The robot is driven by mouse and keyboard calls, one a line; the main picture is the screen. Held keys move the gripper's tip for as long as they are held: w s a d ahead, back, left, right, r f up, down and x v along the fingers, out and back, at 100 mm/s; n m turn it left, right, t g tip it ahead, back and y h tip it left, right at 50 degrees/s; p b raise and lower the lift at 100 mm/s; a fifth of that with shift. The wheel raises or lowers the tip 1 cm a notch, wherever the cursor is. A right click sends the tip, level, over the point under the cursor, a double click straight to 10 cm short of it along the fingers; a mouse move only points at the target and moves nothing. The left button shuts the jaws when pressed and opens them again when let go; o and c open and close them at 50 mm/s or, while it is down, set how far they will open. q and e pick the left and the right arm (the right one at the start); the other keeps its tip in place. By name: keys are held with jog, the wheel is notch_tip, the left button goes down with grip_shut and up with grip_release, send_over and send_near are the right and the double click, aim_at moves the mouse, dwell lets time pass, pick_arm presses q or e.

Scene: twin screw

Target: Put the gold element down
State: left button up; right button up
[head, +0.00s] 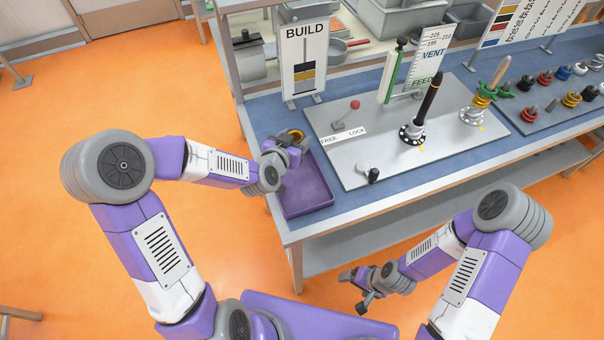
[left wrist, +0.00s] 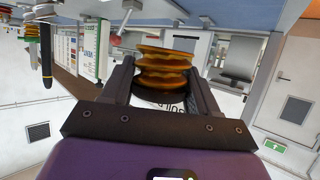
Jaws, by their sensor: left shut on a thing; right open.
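The gold element (left wrist: 165,72) is a ribbed, ring-like piece held between the two fingers of my left gripper (left wrist: 163,88) in the left wrist view. In the head view the gold element (head: 296,134) shows at the tip of my left gripper (head: 290,146), above the far end of the purple tray (head: 322,196). A dark part sits directly below the gold ribs in the wrist view. My right gripper (head: 358,288) is open and empty, low in front of the bench, away from the objects.
A grey plate (head: 350,178) carries a dark upright shaft (head: 428,100), a second shaft with green and gold pieces (head: 484,98), and a red knob (head: 355,104). A BUILD sign (head: 304,60) stands behind the tray. A rack of coloured elements (head: 560,95) is at right. The tray looks empty.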

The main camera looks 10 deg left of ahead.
pick_arm(q)
jog(key=s+d+r+m+h+b, duration=0.2)
jog(key=s+m+h, duration=0.1)
jog(key=h, duration=0.1)
jog(key=m+g+h+b, duration=0.2)
jog(key=b, duration=0.2)
send_over(298, 184)
notch_tip(298, 184, down, 6)
jog(key=shift+f, duration=0.15)
jog(key=shift+y, duration=0.3)
jog(key=shift+f+b, duration=1.55)
jog(key=shift+f, duration=1.1)
pick_arm(e)
notch_tip(298, 184, down, 10)
jog(key=s, duration=0.1)
jog(key=shift+r, duration=0.25)
pick_arm(q)
jog(key=shift+f, duration=0.15)
jog(key=o, duration=1.4)
pick_arm(e)
jog(key=shift+f, duration=0.15)
